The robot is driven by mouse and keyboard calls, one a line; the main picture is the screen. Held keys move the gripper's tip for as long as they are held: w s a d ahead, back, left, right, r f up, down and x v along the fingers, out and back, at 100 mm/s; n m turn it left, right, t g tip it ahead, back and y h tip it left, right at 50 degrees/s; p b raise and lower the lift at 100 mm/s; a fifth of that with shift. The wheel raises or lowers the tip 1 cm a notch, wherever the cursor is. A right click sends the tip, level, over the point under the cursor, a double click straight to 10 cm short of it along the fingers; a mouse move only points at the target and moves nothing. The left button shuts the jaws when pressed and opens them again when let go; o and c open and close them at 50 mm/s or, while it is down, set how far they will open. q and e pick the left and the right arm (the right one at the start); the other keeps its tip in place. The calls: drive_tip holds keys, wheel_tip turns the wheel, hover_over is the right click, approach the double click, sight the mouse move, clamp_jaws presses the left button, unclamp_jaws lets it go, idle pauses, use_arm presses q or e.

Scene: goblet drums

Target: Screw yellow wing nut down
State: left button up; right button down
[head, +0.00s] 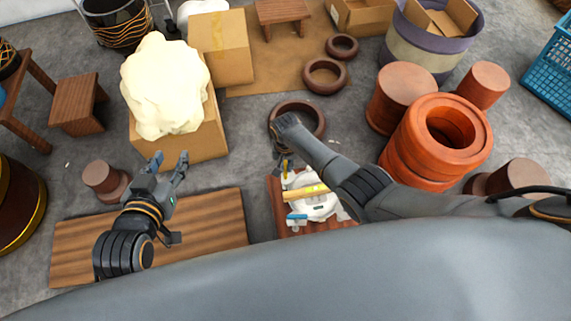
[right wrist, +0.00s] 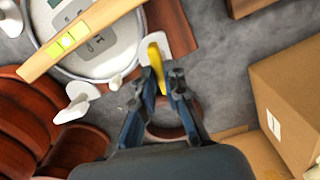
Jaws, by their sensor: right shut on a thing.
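The yellow wing nut (head: 285,167) shows in the head view at the upper left edge of a white round device (head: 318,207). In the right wrist view the yellow wing nut (right wrist: 157,66) is between the fingertips of my right gripper (right wrist: 160,82), which is shut on it. A wooden bar (right wrist: 84,38) with bright yellow squares crosses the device. The right gripper (head: 283,160) is small and partly hidden by its own wrist in the head view. My left gripper (head: 170,168) is open and empty above the floor near a striped board.
The device rests on a red-brown wooden stand (head: 275,210). Orange-red ring-shaped drum forms (head: 445,165) stand to its right. A cardboard box (head: 185,147) with a cream lump is at left. The striped wooden board (head: 205,215) lies below my left gripper.

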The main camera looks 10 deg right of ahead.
sight(286, 167)
drive_tip(key=c, duration=1.4)
unclamp_jaws()
drive_tip(key=shift+r, duration=0.15)
wheel_tip(286, 167, up, 12)
drive_tip(key=shift+f, duration=0.1)
